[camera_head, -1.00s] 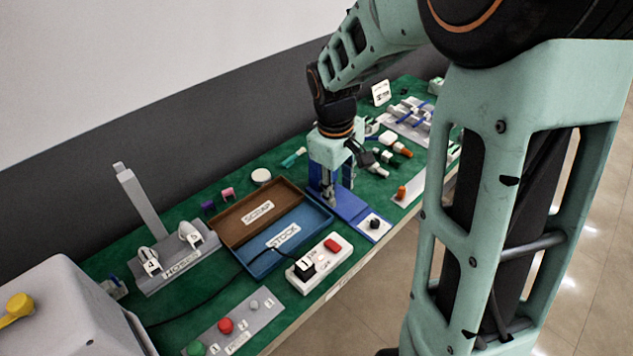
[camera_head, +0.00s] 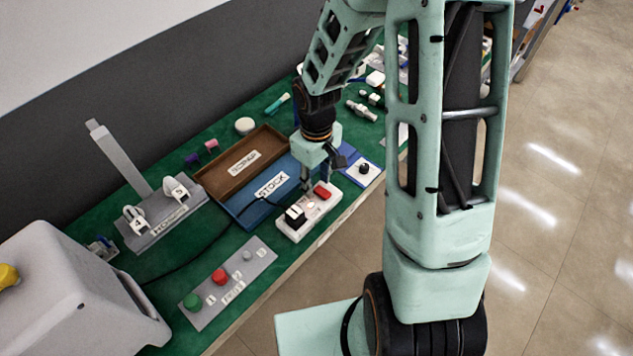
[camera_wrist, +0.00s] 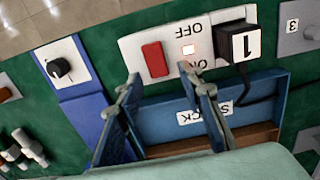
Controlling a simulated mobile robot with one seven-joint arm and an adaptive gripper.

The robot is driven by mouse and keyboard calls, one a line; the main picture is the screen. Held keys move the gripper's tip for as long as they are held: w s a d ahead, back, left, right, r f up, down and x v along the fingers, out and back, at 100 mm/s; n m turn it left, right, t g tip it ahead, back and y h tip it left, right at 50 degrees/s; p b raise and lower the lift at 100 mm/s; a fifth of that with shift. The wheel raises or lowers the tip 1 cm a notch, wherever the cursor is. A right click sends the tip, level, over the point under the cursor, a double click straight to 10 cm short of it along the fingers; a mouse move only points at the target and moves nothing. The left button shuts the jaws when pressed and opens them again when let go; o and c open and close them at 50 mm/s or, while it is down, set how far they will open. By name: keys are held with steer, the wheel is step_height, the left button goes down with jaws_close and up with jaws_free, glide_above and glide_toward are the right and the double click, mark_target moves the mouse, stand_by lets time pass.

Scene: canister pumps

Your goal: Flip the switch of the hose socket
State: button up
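A white socket strip (camera_head: 294,232) lies at the table's front edge, with a red rocker switch (camera_head: 322,191) near its right end. A black plug (camera_head: 295,215) sits in its other end. In the wrist view, the red switch (camera_wrist: 154,59) is near the fingertips, beside a small lit indicator (camera_wrist: 188,50) and upside-down OFF and ON labels. The plug (camera_wrist: 236,42) is marked 1. My gripper (camera_head: 314,186) is above the strip, pointing down. In the wrist view, my gripper (camera_wrist: 159,74) is open and empty, its fingers spread below the switch. Contact cannot be told.
A grey button panel (camera_head: 207,316) and HOSES rack (camera_head: 150,238) are left. A black cable runs from the plug.

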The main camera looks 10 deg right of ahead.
steer(key=shift+f, duration=0.35)
steer(key=shift+c, duration=0.5)
jaws_close()
steer(key=shift+s+d+r+t+y, duration=0.2)
steer(key=shift+s+t+y, duration=0.05)
steer(key=shift+t+y, duration=0.3)
steer(key=shift+s+d+t+y+p, duration=0.1)
steer(key=shift+t+y+p, duration=0.25)
steer(key=shift+t+p, duration=0.4)
